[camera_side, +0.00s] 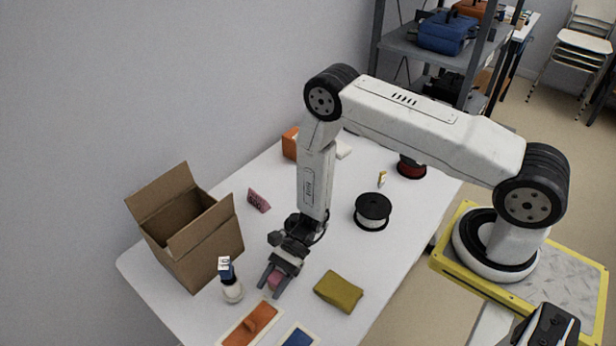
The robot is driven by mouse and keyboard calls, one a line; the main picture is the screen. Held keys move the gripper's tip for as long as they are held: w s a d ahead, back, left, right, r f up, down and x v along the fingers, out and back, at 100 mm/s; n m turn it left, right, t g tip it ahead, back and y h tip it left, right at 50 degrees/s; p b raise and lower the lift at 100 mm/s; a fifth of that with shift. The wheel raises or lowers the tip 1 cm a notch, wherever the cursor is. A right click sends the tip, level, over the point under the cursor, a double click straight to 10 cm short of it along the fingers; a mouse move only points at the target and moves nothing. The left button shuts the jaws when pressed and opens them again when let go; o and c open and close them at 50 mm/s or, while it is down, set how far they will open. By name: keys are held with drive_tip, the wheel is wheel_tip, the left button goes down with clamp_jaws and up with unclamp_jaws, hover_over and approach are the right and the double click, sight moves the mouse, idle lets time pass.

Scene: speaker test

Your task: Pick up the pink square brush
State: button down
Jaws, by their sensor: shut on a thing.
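A small pink square thing, which I take for the pink brush (275,281), sits between the fingers of my gripper (271,290). My gripper points down over the front of the white table (345,262) and is shut on the pink brush. The fingers hide part of it, and I cannot tell whether it touches the table. Another pink piece (258,200) with dark marks lies farther back, beside the cardboard box.
The open cardboard box (205,255) stands at left. A white-bodied bottle (231,288) is left of my gripper, an olive cloth (339,291) right. Orange (250,325) and blue (297,338) pieces lie in front. Spools (373,209) stand behind.

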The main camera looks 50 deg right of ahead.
drive_tip(key=shift+r, duration=0.6)
drive_tip(key=s+d+r, duration=0.5)
drive_tip(key=s+r, duration=0.6)
drive_tip(key=s, duration=0.2)
drive_tip(key=shift+d+r, duration=0.2)
drive_tip(key=shift+s, duration=0.1)
idle(0.6)
